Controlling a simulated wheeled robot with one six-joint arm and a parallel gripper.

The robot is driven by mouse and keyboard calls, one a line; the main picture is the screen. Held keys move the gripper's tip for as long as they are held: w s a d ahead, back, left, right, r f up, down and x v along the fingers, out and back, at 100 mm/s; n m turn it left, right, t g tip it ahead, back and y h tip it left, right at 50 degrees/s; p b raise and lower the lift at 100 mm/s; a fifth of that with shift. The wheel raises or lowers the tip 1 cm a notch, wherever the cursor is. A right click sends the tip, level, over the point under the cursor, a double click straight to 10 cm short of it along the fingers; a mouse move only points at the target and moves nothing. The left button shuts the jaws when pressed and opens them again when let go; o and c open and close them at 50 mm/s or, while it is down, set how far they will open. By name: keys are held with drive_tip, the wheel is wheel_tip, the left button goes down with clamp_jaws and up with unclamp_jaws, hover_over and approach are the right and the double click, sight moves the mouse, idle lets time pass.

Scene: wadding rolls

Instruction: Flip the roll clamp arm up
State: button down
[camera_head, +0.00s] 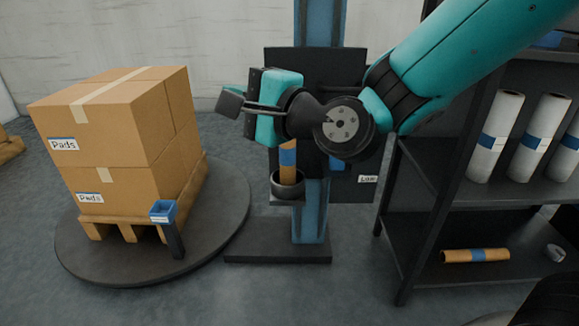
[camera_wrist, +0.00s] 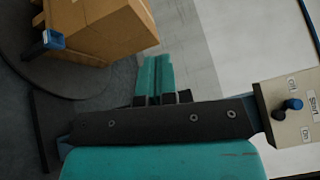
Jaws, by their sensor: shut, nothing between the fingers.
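The clamp stand is a blue column (camera_head: 311,212) with a black plate (camera_head: 352,66). An orange roll with a blue band (camera_head: 288,172) stands upright in a dark cup (camera_head: 289,190) on it. My gripper (camera_head: 262,112) is in front of the column, above the roll, and covers the roll's top. Its teal fingers (camera_wrist: 156,68) are together and empty in the wrist view. I cannot make out the roll clamp arm; my gripper and wrist block that area.
Cartons labelled Pads (camera_head: 105,130) stand on a pallet on a round dark platform (camera_head: 222,210) at left. A dark shelf (camera_head: 430,212) with white rolls (camera_head: 497,135) and an orange roll (camera_head: 476,255) is at right. Bare floor lies in front of the stand.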

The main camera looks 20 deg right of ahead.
drive_tip(key=w+d+f+m+t+h+b, duration=0.2)
drive_tip(key=d+f+m+t+h+b, duration=0.2)
drive_tip(key=f+m+h+b, duration=0.3)
drive_tip(key=w+d+f+m+t+h+b, duration=0.2)
drive_tip(key=d+f+m+t+h+b, duration=0.3)
drive_tip(key=f+m+b, duration=0.7)
drive_tip(key=d+f+m+h, duration=0.1)
drive_tip(key=d+m+h, duration=0.1)
drive_tip(key=m+h, duration=0.1)
drive_tip(key=shift+d+f+m+b, duration=0.2)
drive_tip(key=shift+f+m+b, duration=0.1)
drive_tip(key=shift+f+b, duration=0.1)
drive_tip(key=shift+w+r, duration=0.1)
drive_tip(key=w+r+p, duration=0.9)
drive_tip(key=p, duration=0.4)
drive_tip(key=shift+d, duration=0.4)
drive_tip(key=shift+w+r+p, duration=0.1)
drive_tip(key=shift+r+p, duration=0.1)
drive_tip(key=shift+p, duration=0.25)
